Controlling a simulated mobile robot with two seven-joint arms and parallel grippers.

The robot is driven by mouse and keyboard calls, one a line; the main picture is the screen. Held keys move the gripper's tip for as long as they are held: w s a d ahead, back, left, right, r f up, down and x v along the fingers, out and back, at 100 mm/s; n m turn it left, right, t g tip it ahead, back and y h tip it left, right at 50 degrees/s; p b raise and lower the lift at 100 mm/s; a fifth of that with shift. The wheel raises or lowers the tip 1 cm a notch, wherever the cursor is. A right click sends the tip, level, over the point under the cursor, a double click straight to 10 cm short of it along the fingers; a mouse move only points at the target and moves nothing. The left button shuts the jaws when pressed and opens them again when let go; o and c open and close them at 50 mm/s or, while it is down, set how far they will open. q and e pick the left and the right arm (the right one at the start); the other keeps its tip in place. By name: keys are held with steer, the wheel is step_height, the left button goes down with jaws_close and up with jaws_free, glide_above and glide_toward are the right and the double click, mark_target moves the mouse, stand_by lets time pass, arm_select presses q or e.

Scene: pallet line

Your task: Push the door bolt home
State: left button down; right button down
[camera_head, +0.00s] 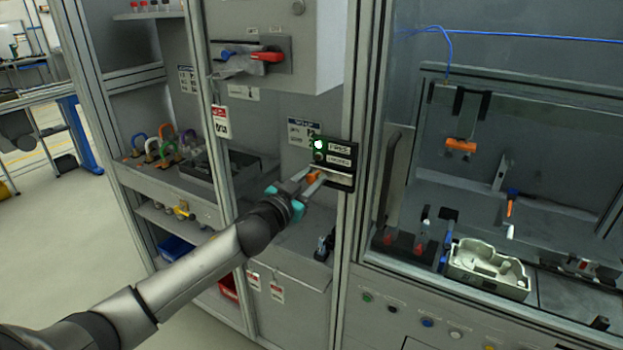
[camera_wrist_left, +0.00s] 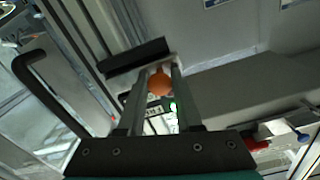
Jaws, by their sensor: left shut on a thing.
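The door bolt has an orange knob (camera_head: 314,177), at the lower part of a small dark panel (camera_head: 345,180) on the frame post beside the glazed door. The knob is a round orange ball in the left wrist view (camera_wrist_left: 160,83). My left gripper (camera_head: 307,180) reaches in from the left and is shut on the knob, one finger on each side. The fingers partly hide the bolt, so I cannot tell how far it is slid. A green lamp (camera_head: 319,144) glows on the panel above the knob. My right gripper is not in view.
A vertical door handle (camera_head: 393,175) stands right of the panel. A red-handled switch (camera_head: 267,56) is on the cabinet above. Shelves with coloured padlocks (camera_head: 165,148) are at left. A grey casting (camera_head: 486,270) sits inside the cell at right.

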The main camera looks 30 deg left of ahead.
mark_target(337, 178)
arm_select(q)
steer(key=shift+d, duration=0.1)
steer(key=shift+d+p, duration=0.5)
steer(key=shift+d, duration=1.6)
steer(key=c, duration=0.6)
jaws_free()
steer(key=shift+w+d, duration=0.1)
steer(key=shift+s+f, duration=0.1)
steer(key=shift+s, duration=0.55)
steer(key=s, duration=1.4)
steer(key=shift+d+b, duration=0.15)
steer(key=shift+b, duration=0.25)
